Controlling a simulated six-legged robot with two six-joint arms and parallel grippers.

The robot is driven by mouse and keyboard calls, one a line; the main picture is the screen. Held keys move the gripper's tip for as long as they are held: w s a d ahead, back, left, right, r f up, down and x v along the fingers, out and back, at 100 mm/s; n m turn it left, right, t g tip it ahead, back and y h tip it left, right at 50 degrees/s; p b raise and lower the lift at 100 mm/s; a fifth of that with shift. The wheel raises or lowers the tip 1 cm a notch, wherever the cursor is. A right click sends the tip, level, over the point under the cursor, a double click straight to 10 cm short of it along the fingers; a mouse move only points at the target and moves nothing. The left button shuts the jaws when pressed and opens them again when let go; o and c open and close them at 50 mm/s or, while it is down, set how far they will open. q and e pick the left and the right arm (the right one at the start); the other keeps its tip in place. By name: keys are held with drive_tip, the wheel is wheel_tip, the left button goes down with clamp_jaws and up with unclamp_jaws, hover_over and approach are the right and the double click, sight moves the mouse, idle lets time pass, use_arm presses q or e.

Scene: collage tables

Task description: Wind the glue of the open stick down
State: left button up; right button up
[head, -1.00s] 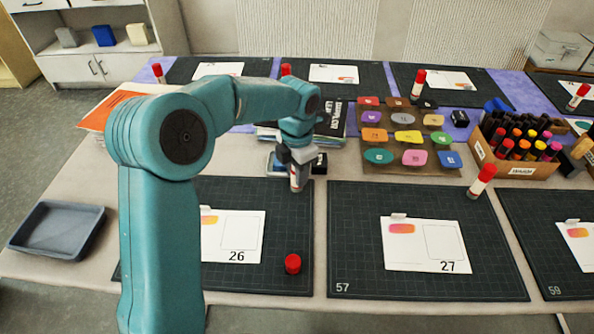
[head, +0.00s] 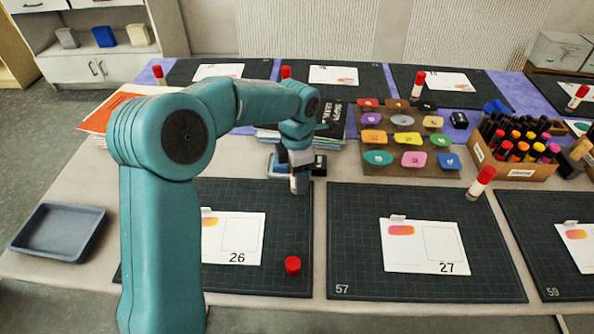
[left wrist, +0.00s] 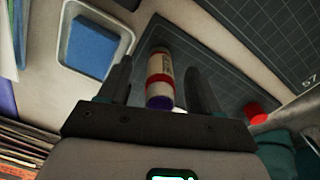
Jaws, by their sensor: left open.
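The open glue stick (head: 295,184) is white with red bands and stands at the top edge of the mat with card 26. In the left wrist view the stick (left wrist: 159,75) shows a purple end facing the camera. My left gripper (head: 297,174) points down over it. Its two fingers (left wrist: 158,85) are open, one on each side of the stick, with a visible gap on both sides. The red cap (head: 293,265) lies apart on the same mat, and also shows in the left wrist view (left wrist: 257,112). My right gripper is not in view.
A small tray with a blue pad (left wrist: 92,46) is close beside the stick. Card 26 (head: 238,240) lies on the mat (head: 262,192). Capped sticks (head: 481,183) stand at other places. An empty grey tray (head: 58,232) is at the left.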

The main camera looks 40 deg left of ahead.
use_arm(q)
drive_tip(key=m, duration=0.4)
drive_tip(key=m+p, duration=0.1)
drive_tip(key=m, duration=0.3)
drive_tip(key=shift+r+p, duration=0.1)
drive_tip(key=shift+p, duration=0.2)
drive_tip(key=m, duration=0.3)
drive_tip(key=shift+m, duration=0.3)
drive_tip(key=c, duration=1.1)
drive_tip(key=shift+f, duration=0.2)
